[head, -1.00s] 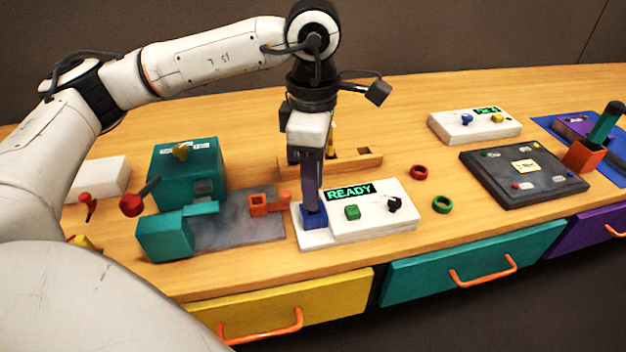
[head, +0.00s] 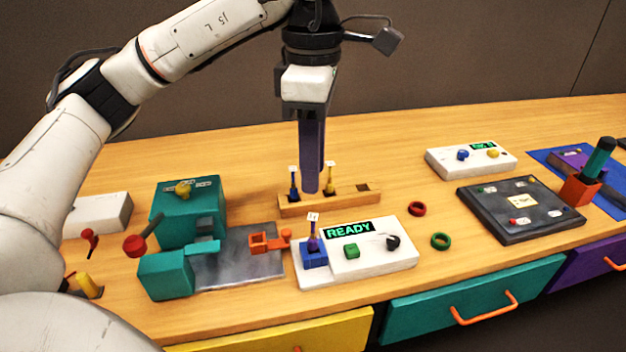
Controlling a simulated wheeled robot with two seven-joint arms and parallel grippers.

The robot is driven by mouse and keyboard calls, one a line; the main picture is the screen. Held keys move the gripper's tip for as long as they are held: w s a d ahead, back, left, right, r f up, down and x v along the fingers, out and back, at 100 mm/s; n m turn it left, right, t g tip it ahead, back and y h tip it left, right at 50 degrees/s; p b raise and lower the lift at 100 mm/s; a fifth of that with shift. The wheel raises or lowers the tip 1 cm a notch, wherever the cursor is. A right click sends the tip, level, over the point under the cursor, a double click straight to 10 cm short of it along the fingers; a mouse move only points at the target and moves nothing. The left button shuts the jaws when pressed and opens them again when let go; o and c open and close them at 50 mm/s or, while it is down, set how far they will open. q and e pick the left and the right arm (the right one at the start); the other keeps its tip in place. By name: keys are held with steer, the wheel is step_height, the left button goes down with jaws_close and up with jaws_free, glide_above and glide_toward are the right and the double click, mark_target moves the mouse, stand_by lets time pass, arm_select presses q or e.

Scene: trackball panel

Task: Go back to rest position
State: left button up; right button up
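My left gripper (head: 311,188) points straight down above the table, over the area between the wooden rack and the white panel. Its purple fingers look close together, seen nearly edge-on, so I cannot tell whether they are open or shut. The white panel (head: 375,272) has a READY display (head: 348,230), a green button, a black knob and a blue socket (head: 314,257). My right gripper is not in view.
A wooden rack (head: 350,203) with blue and yellow labelled sticks stands just behind the gripper. A teal machine (head: 187,215) with a red-knobbed lever is at left.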

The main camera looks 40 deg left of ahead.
arm_select(q)
steer(key=shift+r, duration=0.25)
stand_by(0.3)
